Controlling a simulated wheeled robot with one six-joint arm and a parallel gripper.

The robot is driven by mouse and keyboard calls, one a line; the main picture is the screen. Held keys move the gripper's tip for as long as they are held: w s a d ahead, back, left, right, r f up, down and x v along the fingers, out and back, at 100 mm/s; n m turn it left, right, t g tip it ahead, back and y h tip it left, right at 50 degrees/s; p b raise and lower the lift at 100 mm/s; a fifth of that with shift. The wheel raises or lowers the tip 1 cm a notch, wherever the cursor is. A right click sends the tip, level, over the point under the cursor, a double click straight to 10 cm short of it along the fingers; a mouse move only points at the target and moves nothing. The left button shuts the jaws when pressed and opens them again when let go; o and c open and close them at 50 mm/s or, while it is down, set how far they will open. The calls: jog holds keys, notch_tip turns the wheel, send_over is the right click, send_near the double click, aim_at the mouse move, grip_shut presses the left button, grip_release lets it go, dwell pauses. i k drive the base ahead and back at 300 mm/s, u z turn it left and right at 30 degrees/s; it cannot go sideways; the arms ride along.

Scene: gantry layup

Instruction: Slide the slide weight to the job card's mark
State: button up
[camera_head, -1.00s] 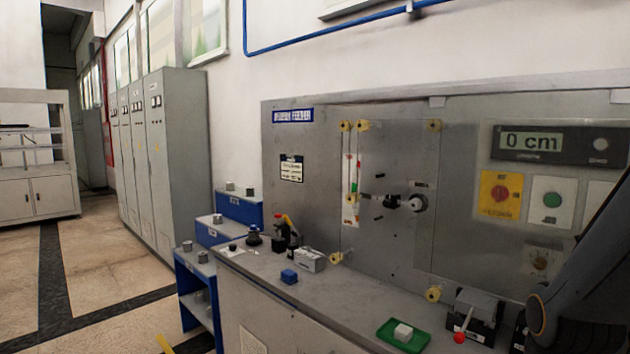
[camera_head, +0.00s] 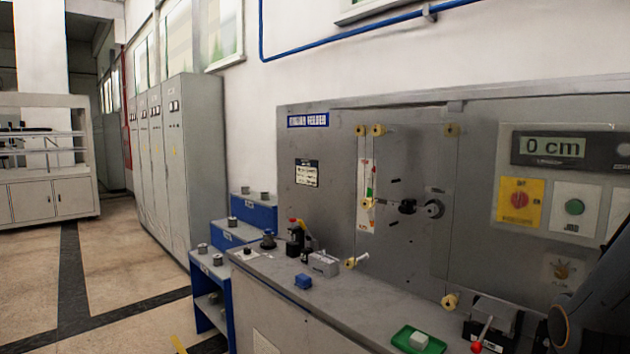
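A grey panel (camera_head: 335,140) stands at the back of the bench. A black block (camera_head: 407,206) sits on a short horizontal arm beside a round dial (camera_head: 433,208); it may be the slide weight, but I cannot tell for sure. A white strip with red and green marks (camera_head: 366,222) stands upright to its left, with a yellow pulley (camera_head: 367,203) in front of it. A small card with dark print (camera_head: 307,172) is on the panel's left; its text is too small to read. The display (camera_head: 556,147) reads 0 cm. My gripper is out of view; only my dark arm shows at lower right.
A red-knobbed lever (camera_head: 482,334) stands near my arm.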

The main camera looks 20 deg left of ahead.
aim_at(407, 207)
jog(key=k, duration=0.65)
jog(key=u, duration=0.75)
jog(key=i, duration=1.55)
jog(key=z, duration=0.6)
